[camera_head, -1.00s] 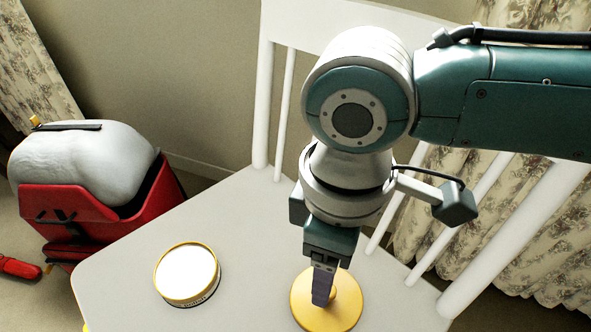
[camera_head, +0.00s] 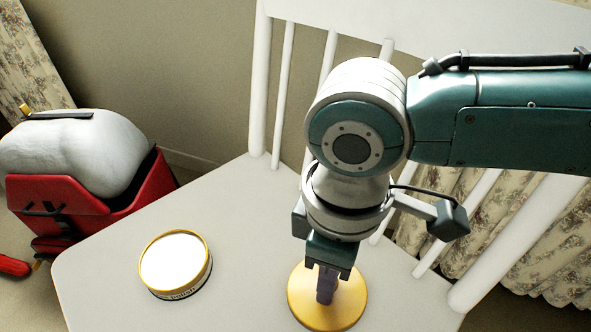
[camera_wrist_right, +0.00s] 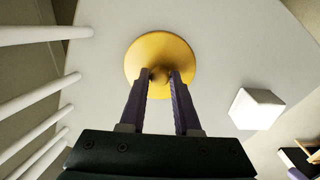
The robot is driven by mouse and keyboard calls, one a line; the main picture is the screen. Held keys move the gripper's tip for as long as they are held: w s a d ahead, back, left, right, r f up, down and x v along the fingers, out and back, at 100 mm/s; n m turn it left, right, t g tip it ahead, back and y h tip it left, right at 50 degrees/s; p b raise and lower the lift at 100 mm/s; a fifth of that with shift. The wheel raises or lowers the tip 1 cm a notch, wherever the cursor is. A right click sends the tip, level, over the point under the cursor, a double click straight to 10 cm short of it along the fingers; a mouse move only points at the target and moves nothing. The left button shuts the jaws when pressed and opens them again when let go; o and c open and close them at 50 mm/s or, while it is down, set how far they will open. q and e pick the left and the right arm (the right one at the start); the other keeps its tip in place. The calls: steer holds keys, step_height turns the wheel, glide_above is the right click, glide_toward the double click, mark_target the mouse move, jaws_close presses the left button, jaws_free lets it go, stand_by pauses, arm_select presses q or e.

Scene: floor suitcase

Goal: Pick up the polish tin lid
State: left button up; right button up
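The polish tin lid (camera_head: 302,303) is a gold disc with a raised knob, lying flat on the white chair seat. It also shows in the right wrist view (camera_wrist_right: 158,48). My right gripper (camera_head: 326,300) points down over it. In the wrist view its two dark purple fingers (camera_wrist_right: 160,76) stand apart on either side of the knob; whether they press on it cannot be made out. In the head view the fingers hide most of the knob. The open polish tin (camera_head: 178,262), gold-rimmed with a white top, stands to the left of the lid. My left gripper is not in view.
A red suitcase (camera_head: 130,205) with a pale grey bundle (camera_head: 75,155) stands left on the floor. A white block (camera_wrist_right: 256,108) shows right of the lid in the wrist view.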

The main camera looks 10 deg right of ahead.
jaws_close()
steer(key=shift+r, duration=0.1)
